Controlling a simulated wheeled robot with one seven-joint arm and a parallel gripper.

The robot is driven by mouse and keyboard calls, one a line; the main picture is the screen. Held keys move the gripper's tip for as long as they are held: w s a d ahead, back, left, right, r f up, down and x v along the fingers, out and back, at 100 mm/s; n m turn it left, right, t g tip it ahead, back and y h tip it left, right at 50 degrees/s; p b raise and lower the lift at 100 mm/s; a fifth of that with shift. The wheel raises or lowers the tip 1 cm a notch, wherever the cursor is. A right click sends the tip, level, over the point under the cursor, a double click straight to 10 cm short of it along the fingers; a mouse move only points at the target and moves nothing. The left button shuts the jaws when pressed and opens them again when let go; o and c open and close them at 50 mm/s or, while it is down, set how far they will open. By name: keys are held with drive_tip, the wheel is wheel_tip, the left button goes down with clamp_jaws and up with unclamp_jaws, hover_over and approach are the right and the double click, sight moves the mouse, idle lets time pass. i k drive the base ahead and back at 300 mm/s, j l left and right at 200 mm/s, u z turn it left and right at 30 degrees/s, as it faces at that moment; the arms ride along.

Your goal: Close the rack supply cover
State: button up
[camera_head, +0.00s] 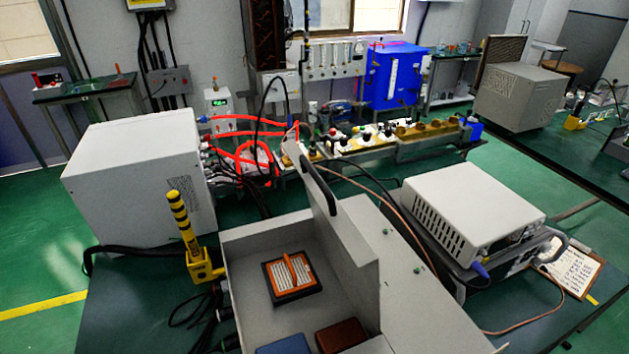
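The rack supply (245,255) is a light grey metal box in the front middle of the head view, with its top open. Inside it I see an orange-framed part on a black base (291,277), a blue block (284,345) and a brown block (341,336). A grey panel that looks like its cover (345,240) stands raised along the right side of the opening. A black curved handle (321,188) is on the panel. The hinge is not clear to me. The front end of the box is cut off by the frame. My gripper is not in view.
A large white box (135,165) with red hoses and cables stands at the back left. A yellow-black post (184,225) stands close to the supply's left side. A white vented unit (472,210) and a clipboard (572,270) are on the right. Cables lie around the supply.

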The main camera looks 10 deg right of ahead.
sight(360, 262)
drive_tip(key=u, duration=0.5)
drive_tip(key=k+l+u, duration=0.1)
drive_tip(key=l+u, duration=0.35)
drive_tip(key=u, duration=0.3)
drive_tip(key=k+l+u, duration=0.15)
drive_tip(key=u, duration=0.2)
